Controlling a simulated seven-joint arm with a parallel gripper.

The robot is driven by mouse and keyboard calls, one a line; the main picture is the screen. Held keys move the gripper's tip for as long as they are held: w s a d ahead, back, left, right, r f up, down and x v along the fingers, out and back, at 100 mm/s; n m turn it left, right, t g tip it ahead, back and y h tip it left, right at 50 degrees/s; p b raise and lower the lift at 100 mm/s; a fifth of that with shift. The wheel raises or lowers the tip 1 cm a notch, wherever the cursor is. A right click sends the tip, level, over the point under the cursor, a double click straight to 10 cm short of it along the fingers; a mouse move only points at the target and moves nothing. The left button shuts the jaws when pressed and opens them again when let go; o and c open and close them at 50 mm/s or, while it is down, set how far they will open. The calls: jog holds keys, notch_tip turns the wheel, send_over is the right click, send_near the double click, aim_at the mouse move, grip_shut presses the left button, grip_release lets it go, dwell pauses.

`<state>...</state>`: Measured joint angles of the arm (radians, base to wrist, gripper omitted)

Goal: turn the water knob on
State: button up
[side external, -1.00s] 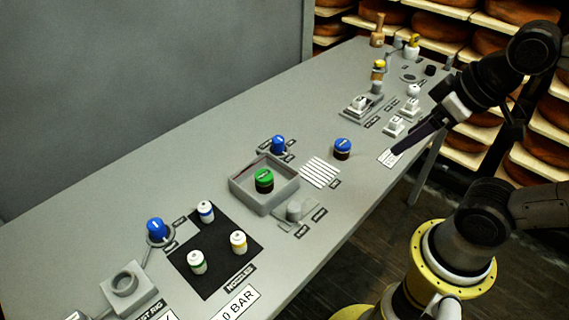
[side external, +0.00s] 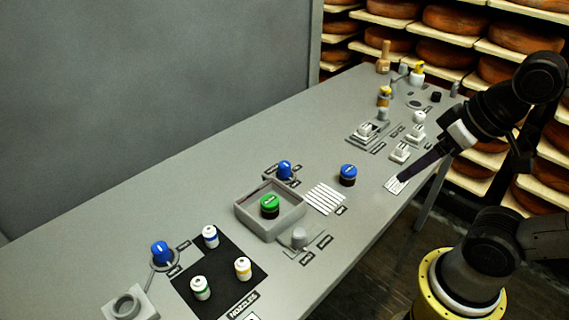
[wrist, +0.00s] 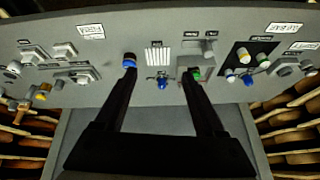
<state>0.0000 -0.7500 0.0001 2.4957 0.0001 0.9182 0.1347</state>
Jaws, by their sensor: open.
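Two blue knobs with white marks sit on the grey bench. One knob (side external: 285,170) is behind the grey tray and the other knob (side external: 161,252) is at the left by the black mat. Their labels are too small to read, so I cannot tell which is the water knob. My gripper (side external: 402,179) is at the bench's right front edge, by a white label plate, apart from both knobs. In the wrist view my gripper (wrist: 161,73) is open and empty, its two dark fingers spread. One blue knob (wrist: 162,79) shows between them and the other (wrist: 247,81) is to the right.
A green-capped jar (side external: 269,206) stands in the grey tray (side external: 244,217). A blue-capped dark jar (side external: 348,175) stands beside a white slotted plate (side external: 325,198). Several white bottles stand on the black mat (side external: 228,280). Switches and small fittings crowd the far end. The bench's left back is clear.

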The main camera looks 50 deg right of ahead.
jog(key=w+r+m+g, duration=0.1)
jog(key=w+r+m, duration=0.8)
jog(key=w, duration=0.4)
jog(key=m+g, duration=0.4)
jog(key=m, duration=0.1)
send_over(285, 163)
notch_tip(285, 163, down, 15)
notch_tip(285, 163, down, 14)
jog(key=shift+r, duration=0.15)
grip_shut()
